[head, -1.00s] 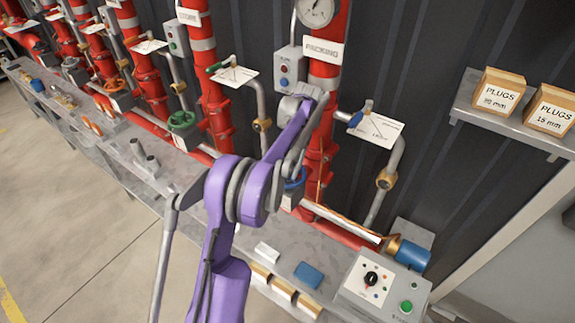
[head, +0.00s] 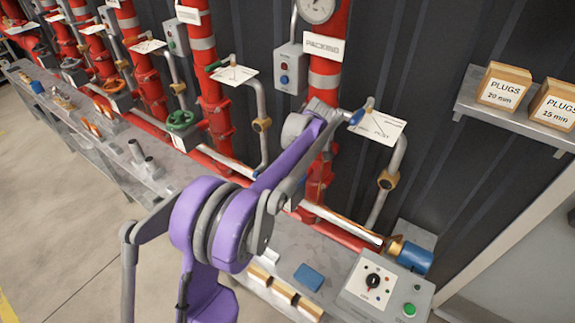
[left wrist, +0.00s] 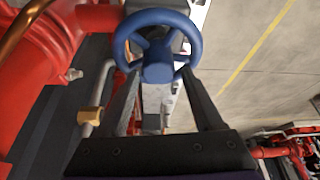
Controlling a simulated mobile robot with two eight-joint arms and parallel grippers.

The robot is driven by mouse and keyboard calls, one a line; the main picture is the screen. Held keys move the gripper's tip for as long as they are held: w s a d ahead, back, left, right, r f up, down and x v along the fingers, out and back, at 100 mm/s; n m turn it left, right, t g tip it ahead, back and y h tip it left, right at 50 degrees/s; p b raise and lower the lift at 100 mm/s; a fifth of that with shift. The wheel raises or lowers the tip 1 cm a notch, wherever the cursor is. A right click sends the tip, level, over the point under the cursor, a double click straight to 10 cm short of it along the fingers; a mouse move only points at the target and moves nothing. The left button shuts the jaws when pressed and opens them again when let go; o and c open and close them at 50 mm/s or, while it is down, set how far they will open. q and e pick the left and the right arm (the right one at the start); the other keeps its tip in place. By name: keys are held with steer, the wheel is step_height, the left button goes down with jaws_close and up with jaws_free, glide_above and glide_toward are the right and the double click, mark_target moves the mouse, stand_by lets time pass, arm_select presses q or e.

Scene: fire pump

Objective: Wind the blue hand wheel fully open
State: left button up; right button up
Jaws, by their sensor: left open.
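The blue hand wheel (left wrist: 121,33) shows at the top middle of the left wrist view, with its hub and spokes facing me. My left gripper (left wrist: 160,75) is open there, one dark finger on each side below the wheel. The fingertips come close to the lower rim; I cannot tell whether they touch it. Nothing is held between the fingers. In the head view, my purple left arm hides the wheel and the gripper. My right gripper is in neither view.
Red pipes (head: 213,85) line the dark wall, with a green hand wheel (head: 181,120) on one at the left. A grey control box (head: 385,290) and a blue block (head: 308,276) sit on the bench. A shelf (head: 520,131) holds boxes labelled plugs at the right.

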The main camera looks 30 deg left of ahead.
arm_select(q)
steer(key=m, duration=0.1)
steer(key=m+t, duration=0.1)
steer(key=m, duration=0.1)
steer(key=shift+w+f+m+t, duration=0.15)
steer(key=shift+w+m+t, duration=0.15)
steer(key=shift+m, duration=0.1)
steer(key=m+t, duration=0.1)
steer(key=m, duration=0.3)
steer(key=shift+s+a+h+b, duration=0.1)
steer(key=shift+h+b, duration=0.3)
steer(key=shift+w+m+t, duration=0.2)
steer(key=shift+m+t, duration=0.1)
steer(key=shift+m, duration=0.3)
jaws_close()
steer(key=n, duration=0.2)
steer(key=n+g, duration=0.1)
steer(key=n, duration=0.1)
steer(key=shift+s+r+y+p, duration=0.1)
steer(key=shift+r+y+p, duration=0.1)
steer(key=shift+y+p, duration=0.1)
steer(key=n+g, duration=0.1)
steer(key=n, duration=0.3)
steer(key=shift+s+g, duration=0.2)
steer(key=shift+g, duration=0.2)
